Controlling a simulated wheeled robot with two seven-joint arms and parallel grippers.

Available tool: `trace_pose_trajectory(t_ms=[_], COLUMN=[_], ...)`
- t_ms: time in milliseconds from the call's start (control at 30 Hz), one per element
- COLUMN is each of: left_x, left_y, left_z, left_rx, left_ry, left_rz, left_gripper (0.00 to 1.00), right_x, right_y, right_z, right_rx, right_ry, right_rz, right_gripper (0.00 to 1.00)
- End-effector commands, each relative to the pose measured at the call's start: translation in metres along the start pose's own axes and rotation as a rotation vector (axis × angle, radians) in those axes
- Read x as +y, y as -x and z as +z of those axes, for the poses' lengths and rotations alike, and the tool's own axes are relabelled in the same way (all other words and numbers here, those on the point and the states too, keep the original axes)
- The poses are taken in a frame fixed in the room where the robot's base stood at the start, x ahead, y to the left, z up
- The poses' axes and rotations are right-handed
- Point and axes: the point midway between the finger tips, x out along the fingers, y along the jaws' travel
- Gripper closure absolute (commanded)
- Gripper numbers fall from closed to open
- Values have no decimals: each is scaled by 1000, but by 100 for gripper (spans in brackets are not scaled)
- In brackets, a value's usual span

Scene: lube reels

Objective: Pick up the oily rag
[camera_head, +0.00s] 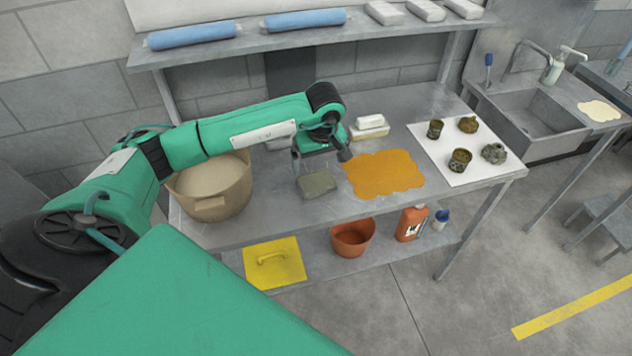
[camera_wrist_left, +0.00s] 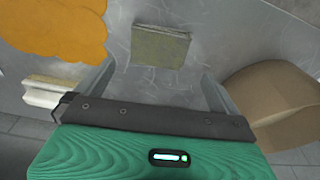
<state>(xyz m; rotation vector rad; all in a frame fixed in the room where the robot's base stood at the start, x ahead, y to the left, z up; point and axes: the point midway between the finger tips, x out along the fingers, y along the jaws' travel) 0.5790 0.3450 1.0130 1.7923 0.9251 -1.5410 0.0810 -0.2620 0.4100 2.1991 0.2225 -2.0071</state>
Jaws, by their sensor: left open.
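A folded grey-green rag (camera_head: 316,184) lies flat on the metal table, left of a flat orange cloth (camera_head: 384,173) with a wavy edge. The frames do not settle which is the oily one, though the grey-green rag looks dull and stained. My left gripper (camera_head: 312,164) is above the table just behind the grey-green rag, open and empty. In the left wrist view the grey-green rag (camera_wrist_left: 161,45) lies beyond the two spread fingers, centred between them and apart from them. The orange cloth (camera_wrist_left: 58,27) is at upper left there. My right gripper is not in view.
A tan bin (camera_head: 212,188) stands left of the rag, below my left arm. White blocks (camera_head: 370,127) lie behind. A white mat (camera_head: 455,168) at right holds several dirty metal parts. The lower shelf has a yellow lid (camera_head: 273,263), an orange bucket (camera_head: 352,239) and bottles.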

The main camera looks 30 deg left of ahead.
Motion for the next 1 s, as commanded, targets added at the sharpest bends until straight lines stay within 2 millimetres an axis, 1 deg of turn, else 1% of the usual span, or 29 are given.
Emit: trace_pose_trajectory(t_ms=[33,100,200,367,467,633,700,800,900,1000], left_x=[0,-1,0,0,0,0,0,0,0,1], left_y=[-8,-22,-36,-48,-53,-73,-84,-94,-100,-100], left_z=[0,1,0,0,0,-3,-3,-4,-4,-4], left_rx=[-3,-3,-4,-2,-4,-4,-6,-4,-3,-2], left_ry=[1,2,1,1,2,3,2,2,1,1], left_rz=[-4,-3,-1,2,0,0,0,1,2,3], left_gripper=[0,0,0,0,0,0,0,0,0,0], right_x=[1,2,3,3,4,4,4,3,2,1], right_y=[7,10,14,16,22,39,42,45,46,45], right_z=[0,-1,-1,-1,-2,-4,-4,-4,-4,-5], right_rx=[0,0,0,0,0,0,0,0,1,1], right_ry=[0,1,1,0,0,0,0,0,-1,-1], right_rz=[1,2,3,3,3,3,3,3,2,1], right_gripper=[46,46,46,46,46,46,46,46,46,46])
